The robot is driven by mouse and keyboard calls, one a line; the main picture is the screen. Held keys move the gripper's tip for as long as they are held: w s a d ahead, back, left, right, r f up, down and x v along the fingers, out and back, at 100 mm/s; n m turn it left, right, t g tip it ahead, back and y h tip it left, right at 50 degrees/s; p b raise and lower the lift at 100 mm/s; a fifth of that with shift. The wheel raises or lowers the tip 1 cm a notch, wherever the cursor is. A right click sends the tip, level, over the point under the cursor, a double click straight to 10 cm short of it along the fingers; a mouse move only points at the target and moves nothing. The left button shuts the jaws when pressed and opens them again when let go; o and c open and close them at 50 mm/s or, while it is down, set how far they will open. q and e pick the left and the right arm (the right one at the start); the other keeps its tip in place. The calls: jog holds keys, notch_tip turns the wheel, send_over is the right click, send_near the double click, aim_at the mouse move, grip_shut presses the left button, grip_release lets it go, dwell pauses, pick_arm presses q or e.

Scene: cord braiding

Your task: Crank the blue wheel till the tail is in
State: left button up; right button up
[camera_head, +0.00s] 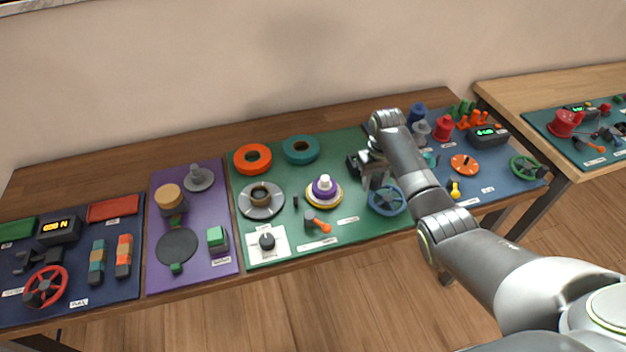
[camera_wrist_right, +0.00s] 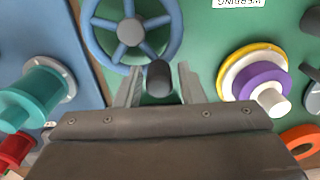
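The blue wheel (camera_head: 388,200) is at the front right of the green mat, a spoked ring on a grey hub. It also shows at the top of the right wrist view (camera_wrist_right: 130,32). My right gripper (camera_head: 373,180) points down just behind and left of the wheel. In the wrist view its fingers (camera_wrist_right: 159,72) are apart, with a dark rounded knob (camera_wrist_right: 158,78) between them at the wheel's rim. Gaps show on both sides of the knob. Whether the knob is fixed to the wheel is unclear. I cannot make out a cord tail. My left gripper is not in view.
A purple, white and yellow spool (camera_head: 324,190) and an orange-handled lever (camera_head: 317,224) stand left of the wheel.

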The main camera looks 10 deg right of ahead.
jog(key=shift+o, duration=1.1)
notch_tip(320, 180, up, 9)
jog(key=shift+f+b, duration=0.2)
jog(key=shift+b, duration=0.15)
notch_tip(320, 180, up, 9)
jog(key=p, duration=0.6)
jog(key=shift+p, duration=0.3)
jog(key=shift+f, duration=0.1)
